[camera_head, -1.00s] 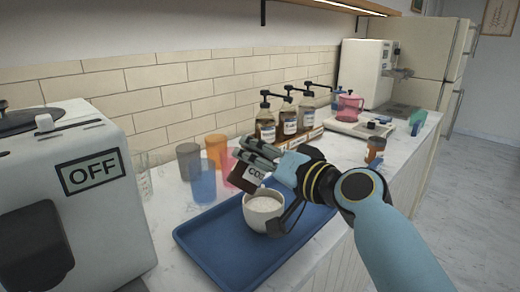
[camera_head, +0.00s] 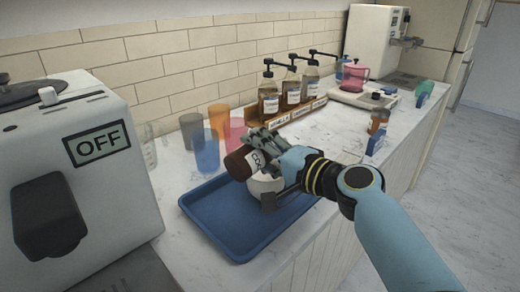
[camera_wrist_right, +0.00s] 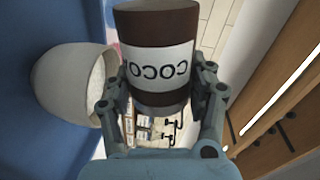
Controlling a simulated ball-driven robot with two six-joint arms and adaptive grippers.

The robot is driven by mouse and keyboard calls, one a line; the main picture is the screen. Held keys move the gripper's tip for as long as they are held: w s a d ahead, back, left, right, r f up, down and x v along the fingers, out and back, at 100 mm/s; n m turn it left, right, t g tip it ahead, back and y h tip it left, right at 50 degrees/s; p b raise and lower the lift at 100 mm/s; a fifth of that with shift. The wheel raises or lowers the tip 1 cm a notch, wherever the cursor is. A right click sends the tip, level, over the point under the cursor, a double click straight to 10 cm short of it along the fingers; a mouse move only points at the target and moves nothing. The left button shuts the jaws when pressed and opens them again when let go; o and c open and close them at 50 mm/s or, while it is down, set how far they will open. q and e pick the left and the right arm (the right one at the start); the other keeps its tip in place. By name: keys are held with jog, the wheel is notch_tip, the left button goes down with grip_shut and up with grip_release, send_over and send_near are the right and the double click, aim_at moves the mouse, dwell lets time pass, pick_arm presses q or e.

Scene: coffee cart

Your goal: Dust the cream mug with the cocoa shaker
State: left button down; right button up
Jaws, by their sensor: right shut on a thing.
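The cream mug (camera_head: 266,187) stands on the blue tray (camera_head: 222,226), partly hidden behind my right gripper in the head view. It shows at the left of the right wrist view (camera_wrist_right: 70,88), with pale contents inside. My right gripper (camera_head: 258,152) is shut on the brown cocoa shaker (camera_head: 238,164), which has a white label. The shaker is tilted over on its side, just above the mug. In the right wrist view the shaker (camera_wrist_right: 158,55) sits between both fingers, its label reading COCOA partly in view. My left gripper is not in view.
A grey machine marked OFF (camera_head: 75,160) stands at the left. Coloured cups (camera_head: 207,152) stand behind the tray. Pump bottles (camera_head: 290,88) stand on a wooden rack at the wall. An amber jar (camera_head: 379,121) and a scale (camera_head: 363,98) are farther right.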

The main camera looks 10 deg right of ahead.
dwell(0.4)
notch_tip(320, 180, up, 2)
jog(key=shift+r+p, duration=0.25)
jog(key=shift+p, duration=0.65)
jog(key=shift+f+b, duration=1.15)
jog(key=shift+f, duration=0.1)
jog(key=shift+r, duration=0.1)
jog(key=shift+f, duration=0.2)
jog(key=shift+r, duration=0.1)
jog(key=shift+r+n+b, duration=0.1)
jog(key=shift+n+b, duration=0.2)
